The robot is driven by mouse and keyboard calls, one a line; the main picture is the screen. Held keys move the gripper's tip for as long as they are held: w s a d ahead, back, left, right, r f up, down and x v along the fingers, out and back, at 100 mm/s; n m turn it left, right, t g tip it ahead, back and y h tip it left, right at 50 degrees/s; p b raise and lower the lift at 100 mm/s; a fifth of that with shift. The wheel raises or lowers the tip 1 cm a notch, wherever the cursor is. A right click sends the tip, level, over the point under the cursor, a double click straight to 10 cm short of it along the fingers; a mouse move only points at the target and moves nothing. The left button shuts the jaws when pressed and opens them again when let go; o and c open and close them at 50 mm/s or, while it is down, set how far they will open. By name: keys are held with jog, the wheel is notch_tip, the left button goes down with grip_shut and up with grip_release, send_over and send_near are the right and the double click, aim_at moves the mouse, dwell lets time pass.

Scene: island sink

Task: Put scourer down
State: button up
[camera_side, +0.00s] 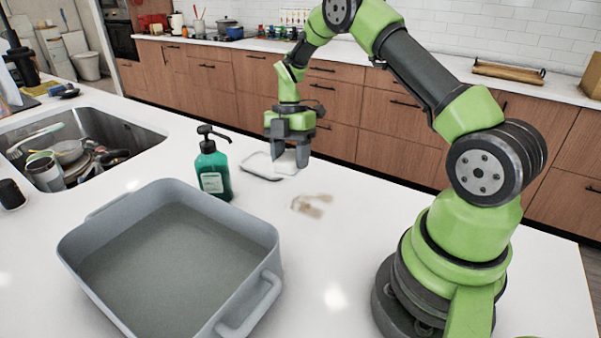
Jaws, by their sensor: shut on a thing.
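My gripper (290,155) points down above the far side of the white island top, over a small white dark-rimmed tray (258,167). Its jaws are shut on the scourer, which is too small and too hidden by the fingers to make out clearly. The fingertips overlap the tray in this view, and I cannot tell whether they or the scourer touch it.
A green soap pump bottle (214,170) stands left of the tray. A large grey basin (262,240) fills the front left. A brown smear (311,205) marks the counter. The sink (120,128) holds dishes.

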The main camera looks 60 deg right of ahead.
jog(key=w+d+r+m+t+h, duration=0.2)
jog(key=w+d+m, duration=0.3)
jog(key=m, duration=0.9)
jog(key=w+d+r+m+t+h, duration=0.1)
jog(key=w+d+m+t+h, duration=0.1)
jog(key=w+m, duration=0.85)
jog(key=s+f+m, duration=0.1)
jog(key=f, duration=0.2)
jog(key=s+f+m, duration=0.1)
jog(key=f, duration=0.2)
jog(key=f+m, duration=0.1)
jog(key=f, duration=0.2)
jog(key=shift+s+d+f, duration=0.15)
jog(key=shift+s+f, duration=0.05)
jog(key=shift+s, duration=0.2)
jog(key=shift+f, duration=0.15)
jog(key=o, duration=1)
jog(key=shift+o, duration=0.2)
